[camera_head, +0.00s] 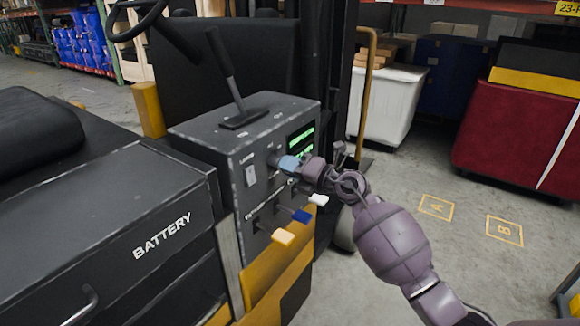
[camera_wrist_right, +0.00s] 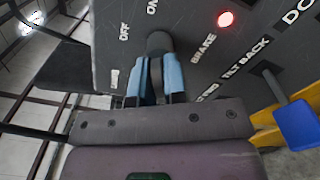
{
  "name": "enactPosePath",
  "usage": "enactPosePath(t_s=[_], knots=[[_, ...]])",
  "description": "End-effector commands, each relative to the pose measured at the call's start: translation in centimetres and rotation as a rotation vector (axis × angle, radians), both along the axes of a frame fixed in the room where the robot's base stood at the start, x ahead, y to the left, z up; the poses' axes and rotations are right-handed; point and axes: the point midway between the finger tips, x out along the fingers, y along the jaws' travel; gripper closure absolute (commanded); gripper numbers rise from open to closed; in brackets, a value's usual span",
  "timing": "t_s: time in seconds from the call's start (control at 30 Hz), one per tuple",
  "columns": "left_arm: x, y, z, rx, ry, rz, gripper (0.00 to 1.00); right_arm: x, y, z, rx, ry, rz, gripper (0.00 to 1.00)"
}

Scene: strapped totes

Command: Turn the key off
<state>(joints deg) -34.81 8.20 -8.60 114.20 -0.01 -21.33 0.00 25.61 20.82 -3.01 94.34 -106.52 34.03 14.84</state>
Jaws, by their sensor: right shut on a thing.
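The key switch shows in the right wrist view as a dark round barrel (camera_wrist_right: 159,43) on a dark grey control panel (camera_wrist_right: 190,20), near the words ON and OFF. My right gripper (camera_wrist_right: 159,80) has its blue fingertips closed around the narrow dark key at the barrel. In the head view, the right gripper (camera_head: 290,163) reaches the side of the control box (camera_head: 245,145) from the right. Its fingers hide the key there, and the key's exact angle is hard to tell. My left gripper is not in view.
Yellow, blue (camera_head: 300,215) and white levers stick out below my gripper. A tall lever (camera_head: 226,70) stands on the box. A red light (camera_wrist_right: 226,18) shows near BRAKE. A battery compartment (camera_head: 110,220) lies left; a white bin (camera_head: 390,100) and red tote (camera_head: 510,130) stand behind open floor.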

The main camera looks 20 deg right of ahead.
Motion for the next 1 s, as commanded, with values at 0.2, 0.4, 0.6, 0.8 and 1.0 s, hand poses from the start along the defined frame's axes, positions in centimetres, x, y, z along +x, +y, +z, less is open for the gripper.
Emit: enactPosePath(t_s=[0.2, 0.4, 0.6, 0.8, 1.0], knots=[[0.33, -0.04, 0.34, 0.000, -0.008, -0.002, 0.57, 0.00, -0.10, -0.01, -0.066, -0.049, 0.000, 1.00], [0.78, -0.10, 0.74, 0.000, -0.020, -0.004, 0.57, 0.00, -0.10, -0.04, -0.185, -0.140, -0.001, 1.00], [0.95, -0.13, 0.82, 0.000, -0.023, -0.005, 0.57, 0.01, -0.14, -0.12, -0.334, -0.256, 0.000, 1.00], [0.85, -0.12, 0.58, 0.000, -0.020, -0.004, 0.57, 0.01, -0.11, -0.19, -0.482, -0.372, 0.001, 1.00], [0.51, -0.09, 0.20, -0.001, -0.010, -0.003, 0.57, 0.02, -0.09, -0.18, -0.616, -0.478, 0.001, 1.00]])
